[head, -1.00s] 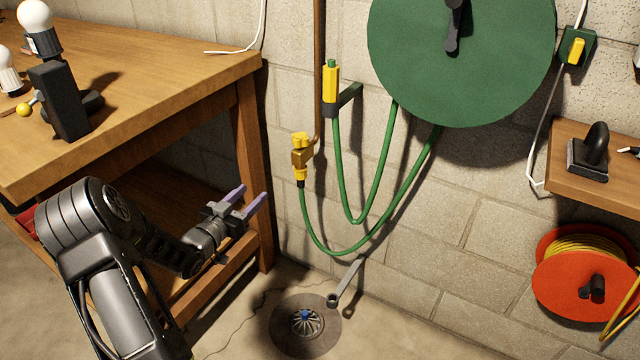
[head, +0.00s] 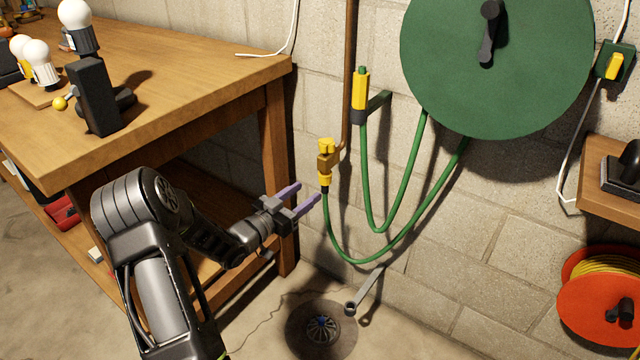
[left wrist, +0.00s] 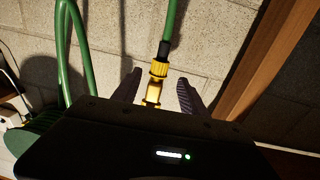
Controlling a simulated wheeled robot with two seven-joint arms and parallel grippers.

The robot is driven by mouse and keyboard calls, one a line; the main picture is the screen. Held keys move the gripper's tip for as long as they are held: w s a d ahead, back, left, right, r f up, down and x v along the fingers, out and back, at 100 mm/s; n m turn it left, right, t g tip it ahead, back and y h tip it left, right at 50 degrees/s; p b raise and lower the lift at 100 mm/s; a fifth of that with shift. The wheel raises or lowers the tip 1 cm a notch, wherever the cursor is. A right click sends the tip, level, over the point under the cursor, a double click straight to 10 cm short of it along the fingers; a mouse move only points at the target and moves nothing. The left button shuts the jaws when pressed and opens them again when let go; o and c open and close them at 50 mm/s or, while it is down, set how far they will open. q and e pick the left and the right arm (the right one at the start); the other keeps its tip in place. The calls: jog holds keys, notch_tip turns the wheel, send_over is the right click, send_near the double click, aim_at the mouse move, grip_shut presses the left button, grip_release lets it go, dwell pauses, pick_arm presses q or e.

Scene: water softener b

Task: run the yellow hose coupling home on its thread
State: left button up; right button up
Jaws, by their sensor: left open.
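The yellow hose coupling (head: 324,181) hangs at the lower end of the brass tap (head: 327,162) on the wall, with the green hose (head: 331,222) running down from its black sleeve. How far it sits on its thread cannot be told. My left gripper (head: 309,191) is open and empty, just left of and slightly below the coupling in the head view. In the left wrist view the coupling (left wrist: 158,70) and tap (left wrist: 152,93) appear upside down between the spread fingers (left wrist: 158,90), apparently beyond their tips. My right gripper is not in view.
The workbench (head: 278,140) stands close on the left, its leg behind my left gripper. A green reel (head: 540,70) and a holstered yellow nozzle (head: 360,90) are on the wall to the right. A wrench (head: 365,290) leans by the floor drain (head: 320,328).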

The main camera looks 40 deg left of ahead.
aim_at(324, 182)
pick_arm(q)
jog(key=w, duration=0.2)
jog(key=w+b, duration=0.1)
jog(key=w, duration=0.4)
jog(key=shift+w+d+f+b, duration=0.1)
jog(key=shift+w+d+b, duration=0.05)
jog(key=shift+d+b, duration=0.15)
jog(key=shift+a, duration=0.1)
jog(key=shift+c, duration=1.4)
grip_shut()
jog(key=shift+d+n+y, duration=0.4)
jog(key=shift+n+y, duration=0.4)
jog(key=shift+y, duration=0.4)
jog(key=n+y, duration=0.2)
jog(key=y, duration=0.1)
jog(key=n+g+y, duration=0.1)
jog(key=y, duration=0.1)
jog(key=shift+w+d, duration=0.1)
jog(key=shift+d, duration=0.25)
jog(key=shift+c, duration=0.4)
grip_release()
jog(key=shift+a+n+g+y, duration=0.2)
jog(key=shift+n+g+y, duration=0.1)
jog(key=shift+n+y, duration=0.25)
jog(key=o, duration=0.5)
